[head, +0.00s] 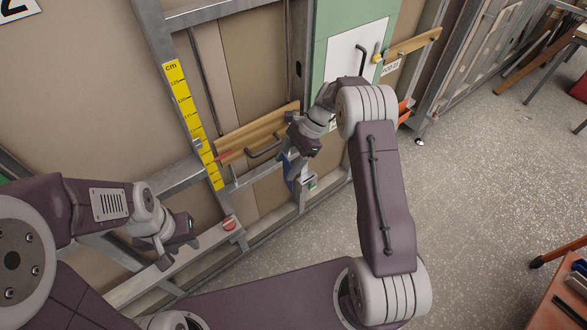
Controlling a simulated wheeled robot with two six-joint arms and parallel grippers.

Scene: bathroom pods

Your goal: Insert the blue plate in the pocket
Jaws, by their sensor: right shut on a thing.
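My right gripper (291,173) is beside the wall frame, below the wooden rail, and is shut on the blue plate. Only a small blue part of the plate (290,185) shows under the fingers; the rest is hidden by the gripper. A small pale holder with a green mark (310,181) sits just right of the plate on the frame. I cannot tell whether it is the pocket, or whether the plate touches it. My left gripper (178,254) hangs at the lower left, over the metal rail, with no object visible in it. Its finger gap is unclear.
A yellow cm scale (191,120) stands on the frame, left of the wooden rail (262,127) with a black handle. A red round knob (229,224) is on the lower rail. A green-framed white panel (350,49) stands behind my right arm. The speckled floor (480,170) at right is largely clear.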

